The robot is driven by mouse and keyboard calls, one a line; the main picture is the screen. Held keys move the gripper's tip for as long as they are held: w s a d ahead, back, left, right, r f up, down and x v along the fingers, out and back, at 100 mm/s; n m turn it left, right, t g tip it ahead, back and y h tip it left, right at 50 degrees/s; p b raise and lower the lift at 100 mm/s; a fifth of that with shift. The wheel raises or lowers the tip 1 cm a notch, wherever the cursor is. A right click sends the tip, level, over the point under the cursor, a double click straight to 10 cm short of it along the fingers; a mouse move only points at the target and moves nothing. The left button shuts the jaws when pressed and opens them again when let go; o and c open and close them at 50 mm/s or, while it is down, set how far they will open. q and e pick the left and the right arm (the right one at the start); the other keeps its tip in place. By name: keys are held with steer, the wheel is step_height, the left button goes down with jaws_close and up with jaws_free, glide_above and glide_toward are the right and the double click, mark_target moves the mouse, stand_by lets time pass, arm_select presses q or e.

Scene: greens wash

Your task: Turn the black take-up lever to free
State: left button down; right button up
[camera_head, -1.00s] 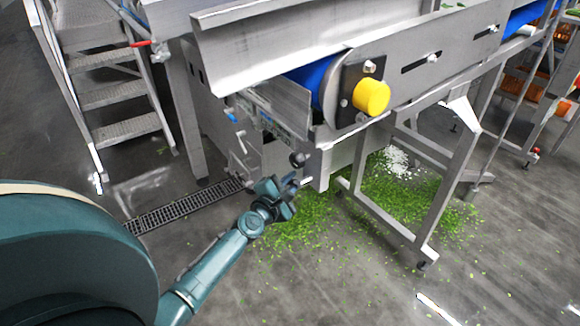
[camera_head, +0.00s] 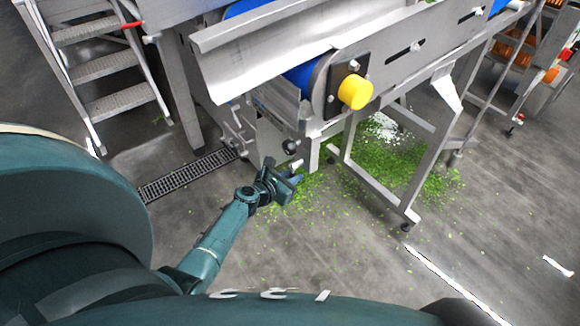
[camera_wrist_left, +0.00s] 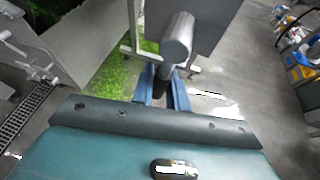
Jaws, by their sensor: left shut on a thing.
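The black take-up lever (camera_wrist_left: 162,88) shows in the left wrist view as a dark piece between my left gripper's blue fingers (camera_wrist_left: 162,92), just below a silver cylinder (camera_wrist_left: 178,40). My left gripper (camera_head: 288,184) is shut on it. In the head view the gripper is low at the near end of the conveyor frame, below a black ball knob (camera_head: 290,146) and a short pale metal cylinder (camera_head: 290,165). The lever itself is mostly hidden there by the gripper. The lever's marked positions cannot be read. My right gripper is in neither view.
The conveyor has a yellow cap (camera_head: 355,92) and a steel guard (camera_head: 265,55) above the gripper. Frame legs (camera_head: 380,185) stand to the right over spilled greens (camera_head: 385,165). Steel steps (camera_head: 100,70) and a floor drain (camera_head: 190,173) are to the left. Open floor lies in front.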

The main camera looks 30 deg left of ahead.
arm_select(q)
steer(key=shift+s+d+n+p, duration=0.1)
steer(key=shift+d+n+p, duration=0.2)
steer(key=shift+n+p, duration=0.1)
steer(key=shift+h, duration=0.3)
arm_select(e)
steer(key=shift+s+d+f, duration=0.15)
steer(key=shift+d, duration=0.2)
arm_select(q)
steer(key=c, duration=1.4)
jaws_free()
